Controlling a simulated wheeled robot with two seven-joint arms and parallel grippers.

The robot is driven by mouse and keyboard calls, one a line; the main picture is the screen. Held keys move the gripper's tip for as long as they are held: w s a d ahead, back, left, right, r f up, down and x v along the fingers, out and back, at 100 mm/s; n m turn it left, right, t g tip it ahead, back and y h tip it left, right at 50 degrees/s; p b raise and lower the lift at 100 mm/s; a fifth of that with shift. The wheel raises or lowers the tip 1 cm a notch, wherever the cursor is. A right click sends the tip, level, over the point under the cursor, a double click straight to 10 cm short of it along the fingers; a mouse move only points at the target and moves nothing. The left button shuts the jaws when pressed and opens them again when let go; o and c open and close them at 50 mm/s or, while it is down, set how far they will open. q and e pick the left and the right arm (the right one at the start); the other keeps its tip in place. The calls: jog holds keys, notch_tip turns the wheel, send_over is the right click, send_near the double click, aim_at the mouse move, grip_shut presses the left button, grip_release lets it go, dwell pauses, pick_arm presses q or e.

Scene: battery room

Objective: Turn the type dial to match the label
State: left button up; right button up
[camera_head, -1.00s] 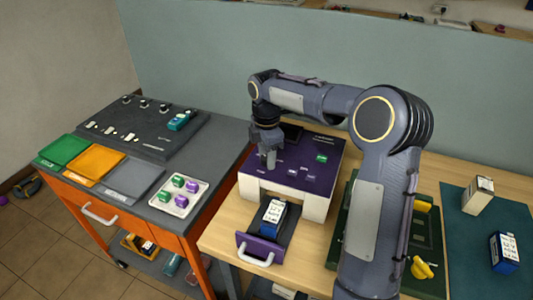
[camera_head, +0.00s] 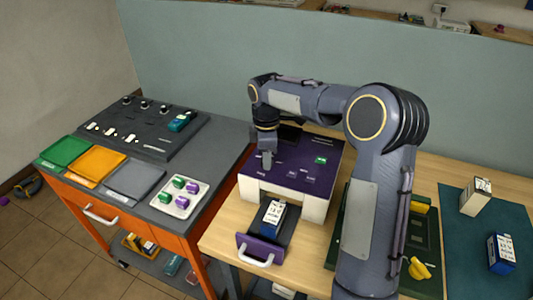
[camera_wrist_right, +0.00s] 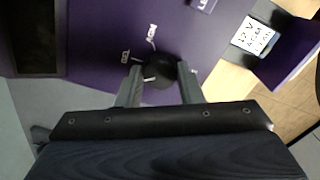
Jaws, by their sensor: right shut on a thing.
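The type dial (camera_wrist_right: 161,68) is a round dark knob with a white pointer mark, on the purple top of the tester (camera_head: 318,180). My right gripper (camera_wrist_right: 160,78) is shut on it, one finger on each side; in the head view the gripper (camera_head: 267,163) stands upright over the tester's left part and hides the dial. Small white words surround the dial, too small to read surely. A blue battery (camera_head: 273,214) with a white label lies in the tester's open drawer (camera_head: 262,245). In the wrist view its label (camera_wrist_right: 254,36) seems to read "12 V AGM". My left gripper is not in view.
A green button (camera_head: 320,160) is on the tester. To the left stands a cart with trays (camera_head: 136,179) and a dark panel. To the right are a green board with yellow parts (camera_head: 419,268) and a teal mat (camera_head: 470,250) bearing two boxed batteries.

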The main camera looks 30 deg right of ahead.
jog(key=m+p, duration=0.1)
jog(key=m, duration=0.3)
jog(key=shift+r+m, duration=0.1)
jog(key=shift+m, duration=0.2)
jog(key=m, duration=0.4)
jog(key=shift+m+p, duration=0.3)
jog(key=m, duration=0.4)
jog(key=shift+m, duration=0.3)
jog(key=shift+m+p, duration=0.5)
jog(key=shift+m, duration=1.6)
jog(key=o, duration=1)
jog(key=shift+c, duration=0.2)
